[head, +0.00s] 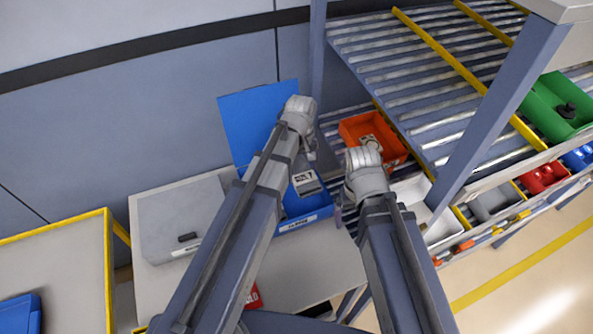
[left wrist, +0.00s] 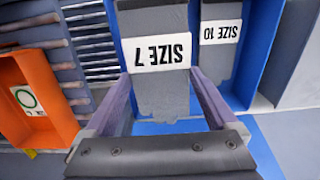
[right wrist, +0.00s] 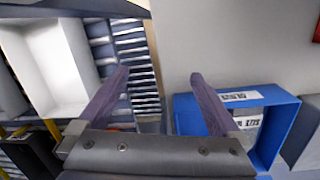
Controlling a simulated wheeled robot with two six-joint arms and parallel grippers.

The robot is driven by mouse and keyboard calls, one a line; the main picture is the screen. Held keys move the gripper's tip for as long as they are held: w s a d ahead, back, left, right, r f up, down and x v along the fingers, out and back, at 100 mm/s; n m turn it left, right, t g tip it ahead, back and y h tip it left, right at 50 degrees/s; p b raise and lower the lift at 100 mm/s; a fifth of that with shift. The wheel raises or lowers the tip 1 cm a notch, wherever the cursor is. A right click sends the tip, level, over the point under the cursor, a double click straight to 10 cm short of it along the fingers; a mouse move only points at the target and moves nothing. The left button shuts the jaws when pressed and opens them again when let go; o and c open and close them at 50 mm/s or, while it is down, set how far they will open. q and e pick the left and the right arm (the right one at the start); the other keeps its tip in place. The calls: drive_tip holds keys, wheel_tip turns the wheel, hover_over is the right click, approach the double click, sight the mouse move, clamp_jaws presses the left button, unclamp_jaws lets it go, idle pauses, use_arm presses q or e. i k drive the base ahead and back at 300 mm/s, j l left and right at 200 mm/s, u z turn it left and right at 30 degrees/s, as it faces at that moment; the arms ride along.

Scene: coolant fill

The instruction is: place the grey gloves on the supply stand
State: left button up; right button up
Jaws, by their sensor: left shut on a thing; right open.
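A grey glove pack labelled SIZE 7 (left wrist: 163,85) is between the fingers of my left gripper (left wrist: 158,85), which is shut on it. The pack also shows in the head view (head: 306,183), at the open blue box (head: 300,222). A second grey pack labelled SIZE 10 (left wrist: 222,40) is in the blue box beside it. My right gripper (right wrist: 160,82) is open and empty, to the right of the blue box in the head view. A light worktop (head: 320,262) bears the blue box. I cannot tell which surface is the supply stand.
A grey case (head: 180,222) lies on the worktop left of the blue box. A yellow-edged table (head: 60,255) is at lower left. An orange bin (head: 397,152) sits on the roller rack (head: 420,75) at right. Rack posts stand near both arms.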

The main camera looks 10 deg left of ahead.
sight(313, 269)
drive_tip(key=k+l+u, duration=0.45)
drive_tip(key=l, duration=0.25)
drive_tip(key=k+l, duration=0.2)
drive_tip(key=k+l+u, duration=0.15)
drive_tip(key=l, duration=0.3)
